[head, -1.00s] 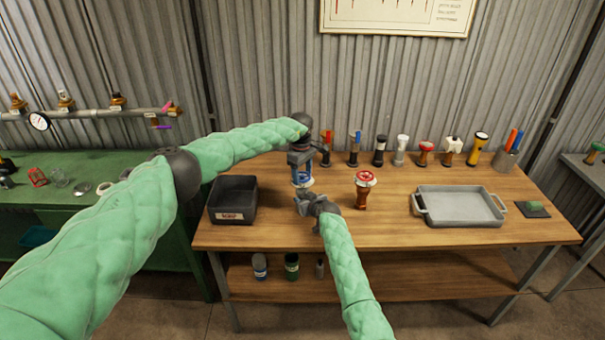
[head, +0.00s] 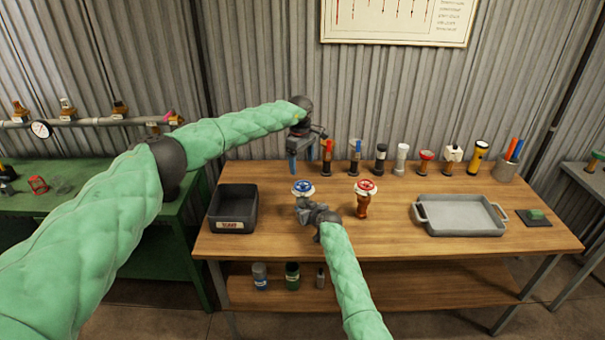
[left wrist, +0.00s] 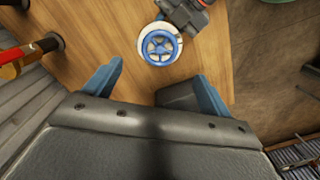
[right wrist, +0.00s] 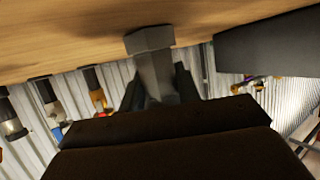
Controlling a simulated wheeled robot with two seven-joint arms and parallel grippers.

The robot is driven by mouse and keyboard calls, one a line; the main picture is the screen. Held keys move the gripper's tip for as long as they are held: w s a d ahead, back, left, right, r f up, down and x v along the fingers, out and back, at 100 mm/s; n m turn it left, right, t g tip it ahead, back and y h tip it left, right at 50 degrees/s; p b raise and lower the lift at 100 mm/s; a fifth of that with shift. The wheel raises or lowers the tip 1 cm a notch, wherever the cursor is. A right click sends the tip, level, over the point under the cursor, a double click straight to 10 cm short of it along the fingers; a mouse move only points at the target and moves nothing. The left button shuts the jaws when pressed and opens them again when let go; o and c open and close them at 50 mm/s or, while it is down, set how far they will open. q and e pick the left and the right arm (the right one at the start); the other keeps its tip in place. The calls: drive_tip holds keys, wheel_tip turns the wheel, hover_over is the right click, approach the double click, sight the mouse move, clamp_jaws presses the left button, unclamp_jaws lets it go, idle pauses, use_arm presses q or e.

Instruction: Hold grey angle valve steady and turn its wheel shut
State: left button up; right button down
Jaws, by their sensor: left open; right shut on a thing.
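The grey angle valve has a blue wheel with a pale rim (head: 303,187); the wheel also shows from above in the left wrist view (left wrist: 160,45). Its grey body (right wrist: 152,65) shows between the fingers in the right wrist view. My right gripper (head: 306,211) is shut on the body, low over the wooden bench; its grip is partly hidden in the head view. My left gripper (head: 294,163) is open and empty above the wheel, its blue fingers pointing down. In the left wrist view the wheel lies beyond the spread fingertips (left wrist: 158,80), apart from them.
A valve with a red wheel (head: 365,188) stands just right of the grey valve. A dark bin (head: 232,226) is at the left, and a grey tray (head: 460,230) is at the right. Several valves and torch-like items line the bench's back edge.

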use_arm(q)
drive_tip(key=shift+a+r, duration=0.1)
drive_tip(key=shift+r, duration=1.45)
use_arm(e)
drive_tip(key=shift+f, duration=0.15)
drive_tip(key=c, duration=0.9)
unclamp_jaws()
use_arm(q)
drive_tip(key=shift+w, duration=0.1)
